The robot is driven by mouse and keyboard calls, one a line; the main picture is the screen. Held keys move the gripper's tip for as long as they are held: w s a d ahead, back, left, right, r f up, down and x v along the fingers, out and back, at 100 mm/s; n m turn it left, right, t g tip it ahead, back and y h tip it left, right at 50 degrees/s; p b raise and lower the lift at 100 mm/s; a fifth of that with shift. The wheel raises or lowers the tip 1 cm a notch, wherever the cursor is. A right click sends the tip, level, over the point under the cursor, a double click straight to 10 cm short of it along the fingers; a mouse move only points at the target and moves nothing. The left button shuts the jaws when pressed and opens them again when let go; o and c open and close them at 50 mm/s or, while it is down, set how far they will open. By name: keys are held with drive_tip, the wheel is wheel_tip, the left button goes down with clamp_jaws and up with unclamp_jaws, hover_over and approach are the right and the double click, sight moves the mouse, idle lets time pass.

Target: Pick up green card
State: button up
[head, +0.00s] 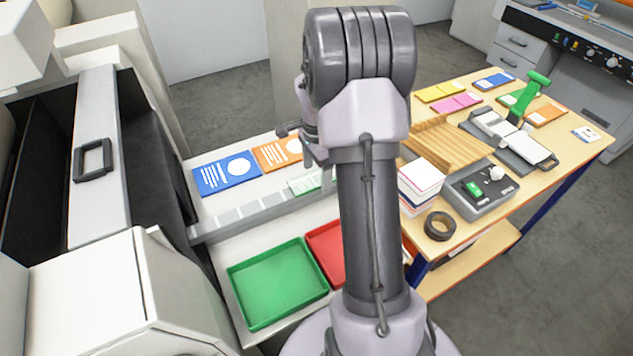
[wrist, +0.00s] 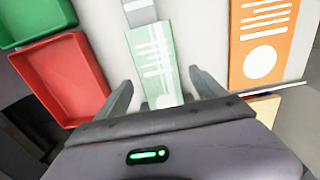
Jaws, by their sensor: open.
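In the wrist view the pale green card (wrist: 156,62) with white markings lies on the white surface, between the two open fingers of my gripper (wrist: 163,88). The card's near end is hidden by my gripper body, and its far end meets a grey strip. In the head view only part of the green card (head: 305,183) shows beside the grey ledge, left of my arm. The gripper's fingertips are mostly hidden behind the arm there. I cannot tell whether the fingers touch the card.
An orange card (head: 278,153) and a blue card (head: 227,173) lie on the shelf. A green tray (head: 277,284) and a red tray (head: 326,252) sit in front of the grey ledge (head: 240,215). A wooden table (head: 567,152) with cards, a paper stack and tools stands right.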

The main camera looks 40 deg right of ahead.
drive_tip(key=c, duration=1.4)
drive_tip(key=shift+r, duration=0.1)
drive_tip(key=shift+c, duration=0.2)
